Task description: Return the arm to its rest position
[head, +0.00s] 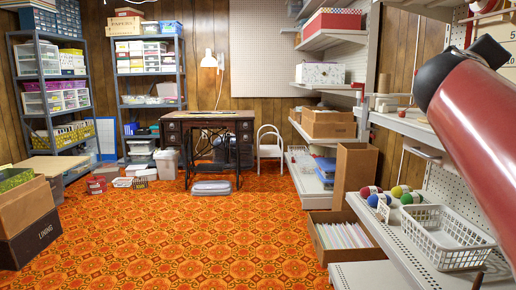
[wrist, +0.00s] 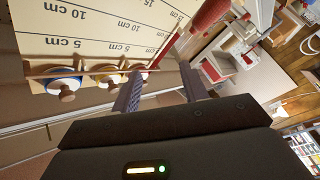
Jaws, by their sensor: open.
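My gripper (wrist: 161,82) shows in the wrist view with its two grey ridged fingers apart and nothing between them. Beyond the fingertips is a cream panel (wrist: 85,22) with "5 cm", "10 cm" and "15 cm" marks. My red arm link with a dark end cap crosses the right side of the head view, in front of the shelving. My gripper cannot be made out in the head view.
Wooden-knobbed pieces, blue (wrist: 66,80), yellow (wrist: 104,70) and red, sit close to the fingers. Right shelving holds a white basket (head: 446,240) and yarn balls (head: 380,198). A dark sewing table (head: 207,125) stands at the back. The orange patterned floor (head: 190,235) is mostly clear.

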